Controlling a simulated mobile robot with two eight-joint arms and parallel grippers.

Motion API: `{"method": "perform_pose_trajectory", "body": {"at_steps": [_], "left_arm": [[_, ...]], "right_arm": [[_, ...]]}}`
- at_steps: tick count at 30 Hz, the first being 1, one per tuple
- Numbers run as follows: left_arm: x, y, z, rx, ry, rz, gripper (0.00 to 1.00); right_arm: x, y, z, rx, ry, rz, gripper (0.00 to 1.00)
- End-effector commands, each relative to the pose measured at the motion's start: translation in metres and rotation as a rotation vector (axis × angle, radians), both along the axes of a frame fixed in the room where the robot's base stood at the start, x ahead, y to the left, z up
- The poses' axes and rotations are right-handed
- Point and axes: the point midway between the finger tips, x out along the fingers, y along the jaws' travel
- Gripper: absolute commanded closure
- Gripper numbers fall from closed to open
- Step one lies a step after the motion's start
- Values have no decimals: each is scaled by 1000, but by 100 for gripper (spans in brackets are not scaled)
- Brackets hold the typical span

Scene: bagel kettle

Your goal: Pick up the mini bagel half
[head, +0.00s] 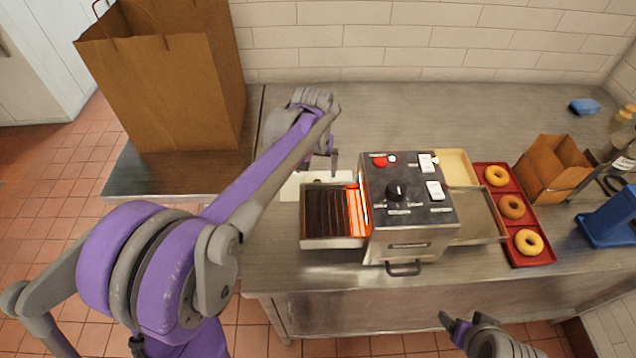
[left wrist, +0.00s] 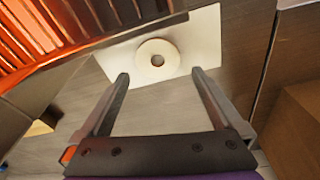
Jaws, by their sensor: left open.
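The mini bagel half (left wrist: 157,60) is a pale ring lying flat on a white board (left wrist: 205,28) in the left wrist view. My left gripper (left wrist: 160,76) is open and empty, with the bagel half showing between and just beyond its fingertips. I cannot tell that they touch it. In the head view the left gripper (head: 324,160) hangs over the white board (head: 290,187), left of the toaster, and I cannot make out the bagel half there. My right gripper (head: 455,325) is at the bottom right, in front of the counter; its opening is unclear.
A conveyor toaster (head: 410,225) with glowing bars stands just right of the board; its bars also show in the left wrist view (left wrist: 40,35). A red tray (head: 518,255) holds three bagels. A large paper bag (head: 190,100) stands at the left.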

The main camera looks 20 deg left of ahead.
Motion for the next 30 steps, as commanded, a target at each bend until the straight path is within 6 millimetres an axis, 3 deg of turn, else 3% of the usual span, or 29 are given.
{"method": "perform_pose_trajectory", "body": {"at_steps": [9,18,27,30], "left_arm": [[3,-2,-43,0,0,0,0],[3,-2,-48,0,0,0,0],[3,-2,-47,0,0,0,54],[3,-2,-47,0,0,0,68]], "right_arm": [[1,0,1,0,-1,0,20],[1,0,1,0,-1,0,20],[1,0,1,0,-1,0,20],[1,0,1,0,-1,0,20]]}}
